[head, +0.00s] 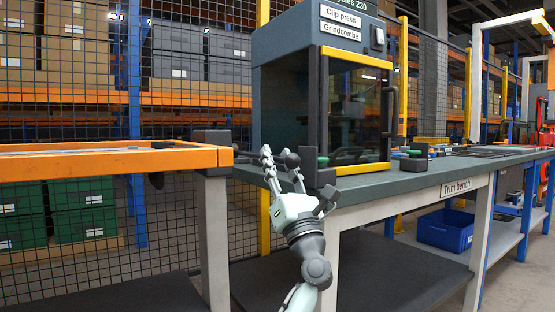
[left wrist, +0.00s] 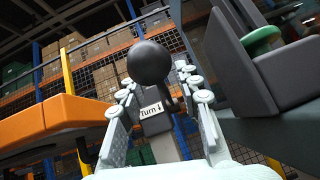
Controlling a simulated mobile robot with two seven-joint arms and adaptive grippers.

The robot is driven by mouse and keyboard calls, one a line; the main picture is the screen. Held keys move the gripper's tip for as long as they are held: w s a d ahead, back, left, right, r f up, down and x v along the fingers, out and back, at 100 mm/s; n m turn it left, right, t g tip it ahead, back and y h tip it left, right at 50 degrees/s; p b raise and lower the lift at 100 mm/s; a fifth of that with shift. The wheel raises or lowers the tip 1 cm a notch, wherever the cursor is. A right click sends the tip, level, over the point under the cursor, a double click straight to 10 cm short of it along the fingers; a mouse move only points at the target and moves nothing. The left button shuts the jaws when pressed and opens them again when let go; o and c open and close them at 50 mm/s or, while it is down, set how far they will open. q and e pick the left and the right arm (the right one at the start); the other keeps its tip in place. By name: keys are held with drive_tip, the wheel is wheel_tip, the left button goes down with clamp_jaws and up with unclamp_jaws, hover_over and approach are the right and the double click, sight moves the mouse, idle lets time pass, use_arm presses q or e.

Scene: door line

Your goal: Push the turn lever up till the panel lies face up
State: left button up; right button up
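The turn lever's dark ball knob (head: 291,159) stands at the front left corner of the trim bench. In the left wrist view the knob (left wrist: 148,62) is large, between and just beyond the finger lines, with its stem running down to the right. A "Turn" label with a down arrow (left wrist: 152,110) is behind it. My left gripper (head: 279,163) is open, its fingers (left wrist: 157,82) spread either side of the lever; whether they touch it I cannot tell. The orange frame at the left (head: 130,162) holds a flat grey surface, perhaps the panel. My right gripper is not in view.
The clip press (head: 284,95) stands on the trim bench (head: 400,178) behind my gripper. A dark box with a green button (head: 322,170) is close to its right. A blue bin (head: 445,230) is on the lower shelf. A mesh fence lies behind.

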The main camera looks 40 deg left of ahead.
use_arm(q)
drive_tip(key=shift+w+a+r, duration=0.1)
drive_tip(key=shift+c, duration=0.3)
clamp_jaws()
drive_tip(key=shift+r, duration=0.1)
